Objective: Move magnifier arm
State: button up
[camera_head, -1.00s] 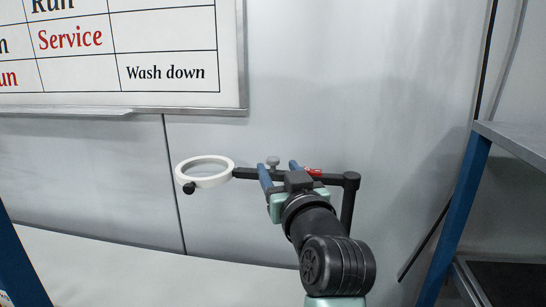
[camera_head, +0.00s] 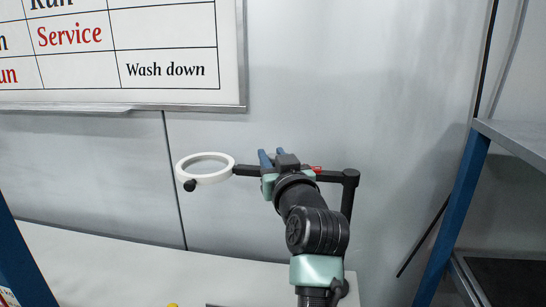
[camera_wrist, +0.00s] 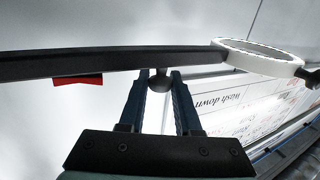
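The magnifier arm (camera_head: 330,175) is a black bar that runs across to a white ring lens (camera_head: 205,179) on its left, and its right end meets a black upright post (camera_head: 348,200). My gripper (camera_head: 272,156) reaches over the bar with its blue fingers close together. In the wrist view, my gripper (camera_wrist: 160,80) has a small dark round knob (camera_wrist: 160,82) on the bar between its fingertips, with little or no gap either side. The head view does not show the knob. A red tag (camera_head: 316,169) hangs on the bar right of my gripper.
A whiteboard (camera_head: 180,40) with a ledge hangs on the grey wall at upper left. A pale bench top (camera_head: 100,262) lies below. A blue-framed shelf (camera_head: 455,215) stands at right, and a blue post (camera_head: 20,265) at left.

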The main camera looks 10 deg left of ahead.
grip_shut()
dwell(1.0)
